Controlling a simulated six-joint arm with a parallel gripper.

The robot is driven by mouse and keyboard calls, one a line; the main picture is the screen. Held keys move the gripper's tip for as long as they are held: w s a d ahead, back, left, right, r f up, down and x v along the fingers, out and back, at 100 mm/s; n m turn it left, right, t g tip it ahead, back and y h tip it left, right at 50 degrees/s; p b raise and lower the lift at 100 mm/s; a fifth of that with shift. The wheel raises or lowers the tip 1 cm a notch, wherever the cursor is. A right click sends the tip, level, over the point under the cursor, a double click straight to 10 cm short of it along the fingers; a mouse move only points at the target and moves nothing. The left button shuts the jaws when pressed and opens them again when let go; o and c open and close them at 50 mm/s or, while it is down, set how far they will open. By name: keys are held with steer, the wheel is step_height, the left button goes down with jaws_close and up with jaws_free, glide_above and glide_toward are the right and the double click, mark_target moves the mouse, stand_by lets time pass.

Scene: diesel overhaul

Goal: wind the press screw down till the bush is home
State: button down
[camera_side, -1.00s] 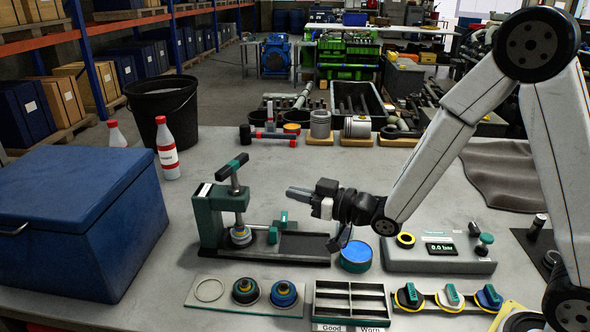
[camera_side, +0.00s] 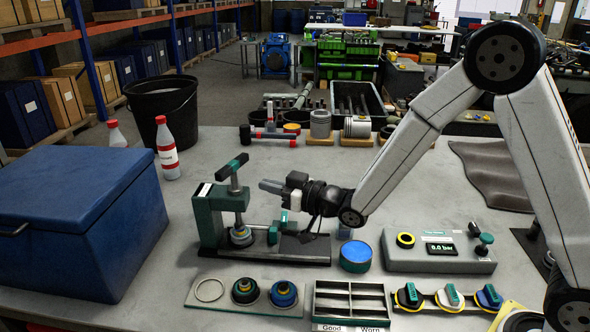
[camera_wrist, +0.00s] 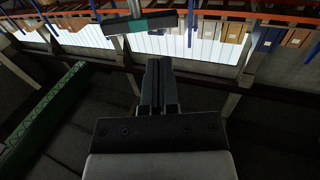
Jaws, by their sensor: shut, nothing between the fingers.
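The green press (camera_side: 222,215) stands on the bench left of centre. Its steel screw (camera_side: 235,182) is upright with a black and green cross handle (camera_side: 231,166) on top. Under the screw, a bush with yellow and blue-grey rings (camera_side: 241,235) sits on the press base; how far it is seated cannot be told. My gripper (camera_side: 262,184) is shut and empty, pointing left, just right of the screw and a little below the handle, apart from both. In the wrist view, the handle (camera_wrist: 145,24) lies ahead of my closed fingers (camera_wrist: 158,70).
A blue chest (camera_side: 80,220) stands at the left. In front are a plate with ringed parts (camera_side: 262,310) and a sorting tray (camera_side: 351,287). A blue-topped tin (camera_side: 356,254) and gauge box (camera_side: 438,262) stand to the right.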

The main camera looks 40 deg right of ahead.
mark_target(228, 174)
steer(key=shift+x, duration=4)
